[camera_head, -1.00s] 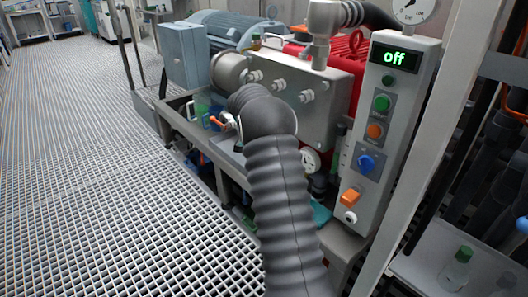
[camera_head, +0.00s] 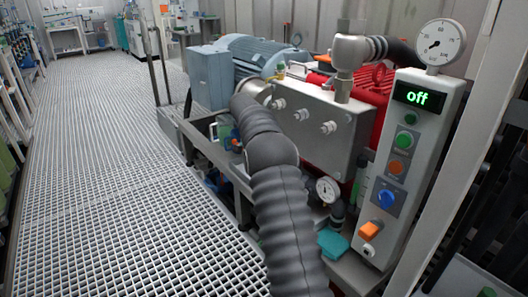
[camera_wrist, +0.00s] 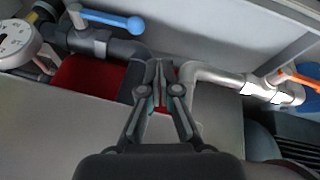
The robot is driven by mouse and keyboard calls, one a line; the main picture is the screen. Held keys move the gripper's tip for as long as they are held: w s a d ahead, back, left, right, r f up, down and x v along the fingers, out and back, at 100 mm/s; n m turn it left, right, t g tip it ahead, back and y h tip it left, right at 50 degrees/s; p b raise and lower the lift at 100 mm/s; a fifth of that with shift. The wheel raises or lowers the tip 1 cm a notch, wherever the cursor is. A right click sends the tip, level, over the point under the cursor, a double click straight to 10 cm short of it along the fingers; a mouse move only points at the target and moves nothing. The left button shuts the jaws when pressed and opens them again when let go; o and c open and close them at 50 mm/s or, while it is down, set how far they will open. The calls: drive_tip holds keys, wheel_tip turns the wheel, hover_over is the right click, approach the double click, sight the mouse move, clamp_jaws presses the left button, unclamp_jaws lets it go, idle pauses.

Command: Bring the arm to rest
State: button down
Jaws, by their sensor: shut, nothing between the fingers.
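My arm (camera_head: 285,215), in a dark ribbed sleeve, rises from the bottom of the head view and bends toward the pump unit. Its far end hides my gripper in that view. In the wrist view my gripper (camera_wrist: 160,75) is shut, with its fingertips together and nothing between them. It points toward dark and silver pipes below a grey panel, with a red surface (camera_wrist: 90,80) behind. I cannot tell whether the fingers touch anything.
A control panel (camera_head: 410,165) reading "off", with a round gauge (camera_head: 440,42) on top, stands right of my arm. A blue-handled valve (camera_wrist: 115,20) and an orange-handled valve (camera_wrist: 298,78) flank my gripper. The grating floor (camera_head: 110,190) at left is clear.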

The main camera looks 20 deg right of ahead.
drive_tip(key=shift+w+a+r, duration=0.25)
drive_tip(key=shift+w+a, duration=0.05)
drive_tip(key=shift+w, duration=0.1)
